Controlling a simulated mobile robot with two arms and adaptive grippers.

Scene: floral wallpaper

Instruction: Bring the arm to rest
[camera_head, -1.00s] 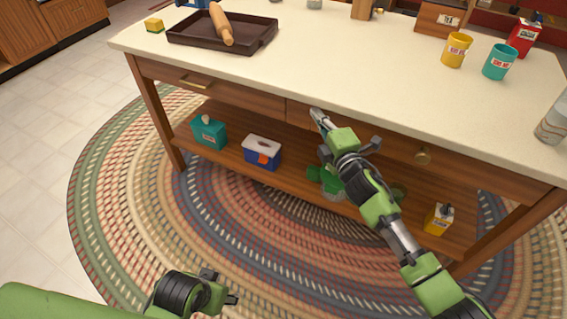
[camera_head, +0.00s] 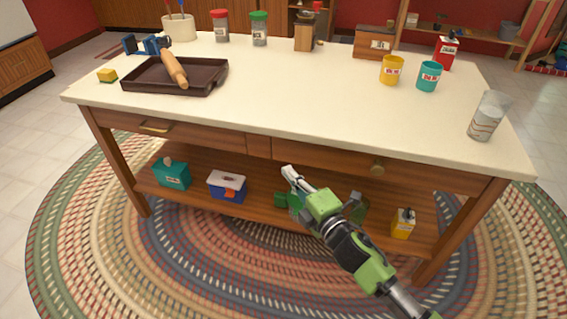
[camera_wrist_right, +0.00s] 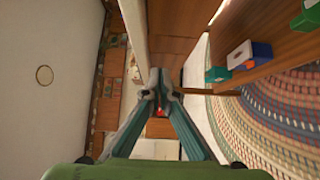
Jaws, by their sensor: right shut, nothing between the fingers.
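My right gripper (camera_head: 288,172) is in front of the wooden table's drawer front (camera_head: 335,160), below the tabletop edge. Its arm comes up from the lower right. In the right wrist view the fingers of my right gripper (camera_wrist_right: 160,78) come together at the tips, shut with nothing held. My left gripper is not in view.
The table (camera_head: 270,105) holds a dark tray (camera_head: 200,88) with a rolling pin (camera_head: 174,70), a yellow cup (camera_head: 391,70), a teal cup (camera_head: 429,76) and a glass (camera_head: 487,117). The lower shelf bears a teal box (camera_head: 172,175) and a blue-white box (camera_head: 227,187). A braided rug (camera_head: 180,250) surrounds the table.

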